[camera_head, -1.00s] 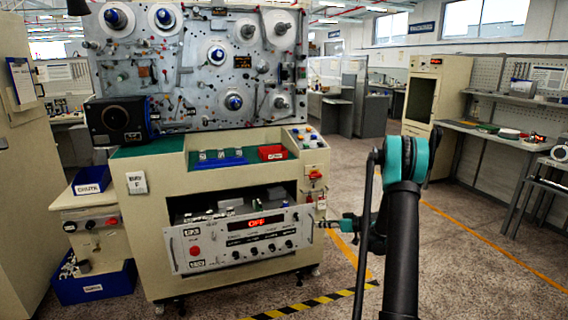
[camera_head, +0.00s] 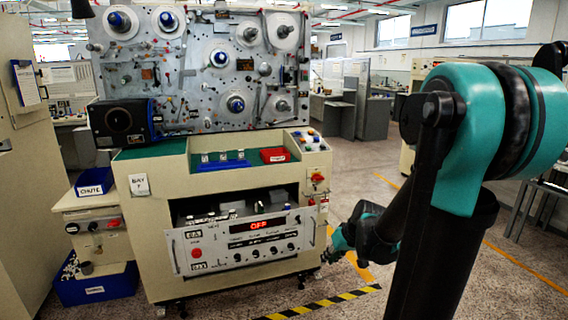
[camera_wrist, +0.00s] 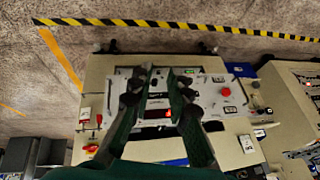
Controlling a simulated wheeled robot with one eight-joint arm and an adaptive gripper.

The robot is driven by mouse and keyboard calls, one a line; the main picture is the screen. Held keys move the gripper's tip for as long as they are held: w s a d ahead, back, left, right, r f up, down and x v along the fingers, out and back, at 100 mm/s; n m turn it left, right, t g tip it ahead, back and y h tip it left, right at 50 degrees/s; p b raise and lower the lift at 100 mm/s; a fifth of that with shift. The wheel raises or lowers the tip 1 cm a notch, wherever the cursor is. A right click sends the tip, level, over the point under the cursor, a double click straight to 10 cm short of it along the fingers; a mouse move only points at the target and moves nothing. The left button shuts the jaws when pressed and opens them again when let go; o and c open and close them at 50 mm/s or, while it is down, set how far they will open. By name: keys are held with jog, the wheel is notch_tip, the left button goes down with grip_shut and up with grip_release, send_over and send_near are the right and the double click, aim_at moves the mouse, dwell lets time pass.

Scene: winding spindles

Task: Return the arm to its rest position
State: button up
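My arm stands large at the right of the head view, teal and black, folded at its elbow. Its lower part reaches forward behind the near link, which hides some of it. My gripper (camera_head: 330,254) shows small at the lower right corner of the winding machine (camera_head: 160,182); I cannot tell there whether it touches. In the wrist view my gripper (camera_wrist: 163,74) has its two dark fingers apart, with nothing between them. The machine's panel (camera_wrist: 213,87) shows behind and between the fingers, upside down.
The machine's front drawer has a lit red OFF display (camera_head: 265,226). A blue bin (camera_head: 97,287) sits on the floor at left. Yellow-black tape (camera_head: 322,304) marks the floor before the machine. A workbench stands at right, partly behind my arm. The floor around my arm looks clear.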

jog(key=s+d+f+m+h, duration=0.1)
jog(key=s+d+h, duration=0.1)
jog(key=s, duration=0.5)
jog(key=s+d+f+m+h, duration=0.1)
jog(key=s+d, duration=0.1)
jog(key=s, duration=0.5)
jog(key=shift+s+d+f+h, duration=0.25)
jog(key=shift+s+f+h, duration=0.05)
jog(key=shift+s+h, duration=0.1)
